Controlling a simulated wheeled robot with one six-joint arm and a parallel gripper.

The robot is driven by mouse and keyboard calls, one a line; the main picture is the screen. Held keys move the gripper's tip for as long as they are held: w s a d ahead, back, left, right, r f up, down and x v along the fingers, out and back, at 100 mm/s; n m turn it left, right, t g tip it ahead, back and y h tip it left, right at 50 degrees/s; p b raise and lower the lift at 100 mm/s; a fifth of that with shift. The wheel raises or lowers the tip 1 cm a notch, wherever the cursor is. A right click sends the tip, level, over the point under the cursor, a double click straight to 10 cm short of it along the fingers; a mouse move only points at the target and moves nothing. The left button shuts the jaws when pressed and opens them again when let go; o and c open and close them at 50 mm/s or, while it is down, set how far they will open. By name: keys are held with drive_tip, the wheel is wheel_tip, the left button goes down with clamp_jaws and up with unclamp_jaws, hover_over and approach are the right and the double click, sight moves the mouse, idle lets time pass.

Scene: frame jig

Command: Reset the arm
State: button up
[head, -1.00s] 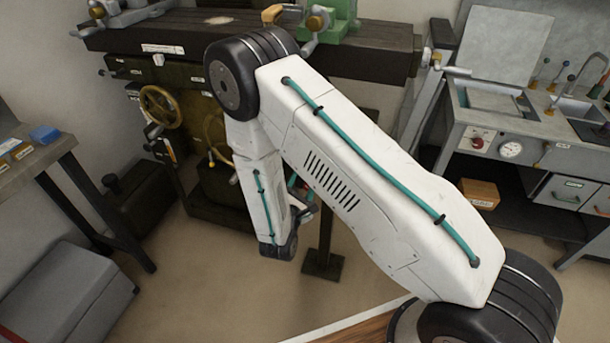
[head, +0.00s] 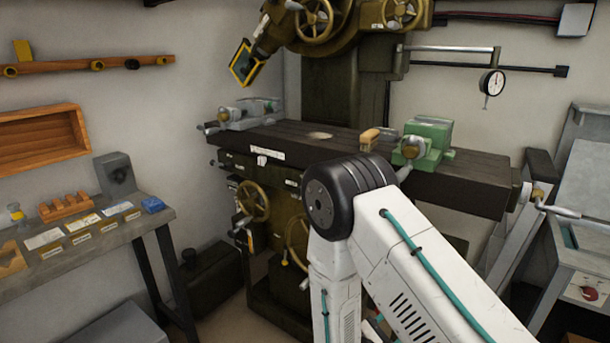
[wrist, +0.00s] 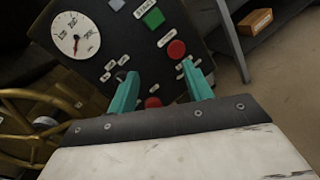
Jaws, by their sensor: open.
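My gripper (wrist: 162,92) shows in the wrist view with its two teal fingers spread apart and nothing between them. Beyond the fingers is a dark control panel (wrist: 130,55) with a round white dial, a green square button and red round buttons. I cannot tell how far the fingers are from the panel. In the head view my white arm is folded at a black joint in front of the milling machine, its lower part pointing down. The gripper itself is out of the head view.
The machine table (head: 470,185) carries a green vise (head: 428,140) and a grey fixture (head: 248,113), close behind my arm. A handwheel (head: 252,200) sits below. A workbench (head: 110,235) stands at left, a grey cabinet (head: 585,270) at right. A cardboard box (wrist: 255,22) lies beyond the panel.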

drive_tip(key=s+d+r+m+g+y, duration=0.1)
drive_tip(key=s+d+r+m+g, duration=0.2)
drive_tip(key=s+r+m+g, duration=0.4)
drive_tip(key=s+d+r+m+g, duration=0.4)
drive_tip(key=s+r+m+g, duration=0.1)
drive_tip(key=s+r+g, duration=0.3)
drive_tip(key=s+a+r+m+t+y, duration=0.2)
drive_tip(key=s+r+m+y, duration=0.2)
drive_tip(key=r, duration=0.5)
drive_tip(key=s+a+r+m+t+y, duration=0.2)
drive_tip(key=s+r+m+y, duration=0.3)
drive_tip(key=s+r+y, duration=0.3)
drive_tip(key=shift+s+r+t+y, duration=0.15)
drive_tip(key=shift+r+t+y, duration=0.25)
drive_tip(key=shift+r+t, duration=0.3)
drive_tip(key=shift+a+r, duration=0.1)
